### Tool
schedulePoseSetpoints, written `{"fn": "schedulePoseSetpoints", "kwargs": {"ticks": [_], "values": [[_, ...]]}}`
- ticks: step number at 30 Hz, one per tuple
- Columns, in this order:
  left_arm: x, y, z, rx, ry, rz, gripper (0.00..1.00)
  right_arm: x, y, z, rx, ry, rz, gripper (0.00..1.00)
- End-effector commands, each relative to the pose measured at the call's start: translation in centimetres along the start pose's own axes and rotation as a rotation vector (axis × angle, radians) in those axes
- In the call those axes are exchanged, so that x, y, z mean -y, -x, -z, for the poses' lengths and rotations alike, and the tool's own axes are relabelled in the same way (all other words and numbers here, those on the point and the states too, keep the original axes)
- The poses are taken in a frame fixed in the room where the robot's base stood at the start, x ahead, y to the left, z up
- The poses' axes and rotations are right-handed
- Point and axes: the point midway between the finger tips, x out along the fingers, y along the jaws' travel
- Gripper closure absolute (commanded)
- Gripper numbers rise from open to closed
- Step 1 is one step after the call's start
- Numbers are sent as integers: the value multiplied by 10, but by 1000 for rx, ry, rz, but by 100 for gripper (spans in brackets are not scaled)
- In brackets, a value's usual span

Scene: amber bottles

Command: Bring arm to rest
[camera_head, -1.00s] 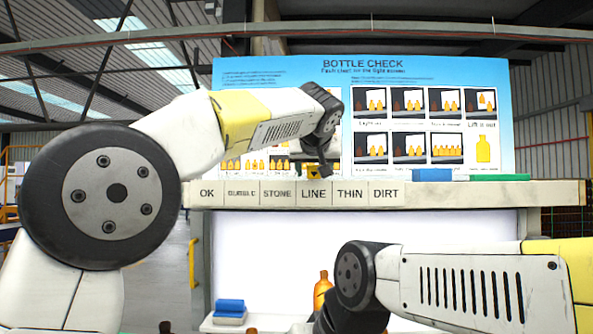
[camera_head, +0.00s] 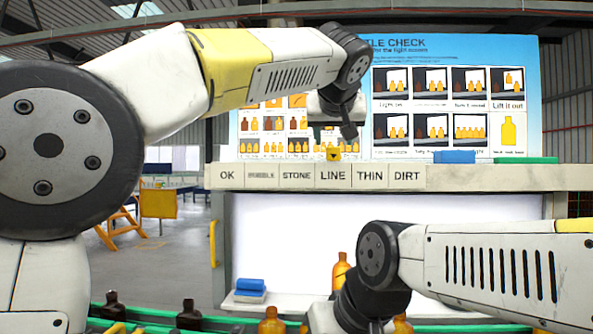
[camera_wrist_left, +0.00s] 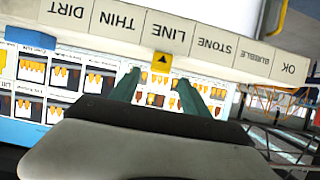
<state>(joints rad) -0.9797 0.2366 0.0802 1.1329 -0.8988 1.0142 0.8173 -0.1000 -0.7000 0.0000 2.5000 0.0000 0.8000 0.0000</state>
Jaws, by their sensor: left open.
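My left arm comes in from the left in the head view, raised and bent. Its gripper (camera_head: 334,137) hangs in front of the sign board, just above the shelf of labels. In the left wrist view its two green fingers (camera_wrist_left: 158,92) stand apart with nothing between them. My right arm comes in from the right, low in front of the white light screen. Its dark wrist (camera_head: 372,285) is in view, but its fingers are hidden or cut off at the bottom edge. An amber bottle (camera_head: 340,271) stands behind that wrist.
The label shelf (camera_head: 460,177) carries a yellow marker (camera_head: 333,154) above LINE and a blue block (camera_head: 454,157). Below are a blue item (camera_head: 250,285) on a small stand, dark bottles (camera_head: 189,315) and amber bottles (camera_head: 271,321) along a green-edged line. Open floor lies left.

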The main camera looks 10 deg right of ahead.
Motion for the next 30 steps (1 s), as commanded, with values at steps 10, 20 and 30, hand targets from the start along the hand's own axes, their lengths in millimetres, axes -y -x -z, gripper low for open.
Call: {"fn": "schedulePoseSetpoints", "kwargs": {"ticks": [10,20,30], "values": [[81,-3,-42,110,-21,43,45,0,0,0,0,0,0,64],[250,48,-220,407,27,85,45,0,0,0,0,0,0,64],[298,128,-414,577,214,71,45,0,0,0,0,0,0,64]]}}
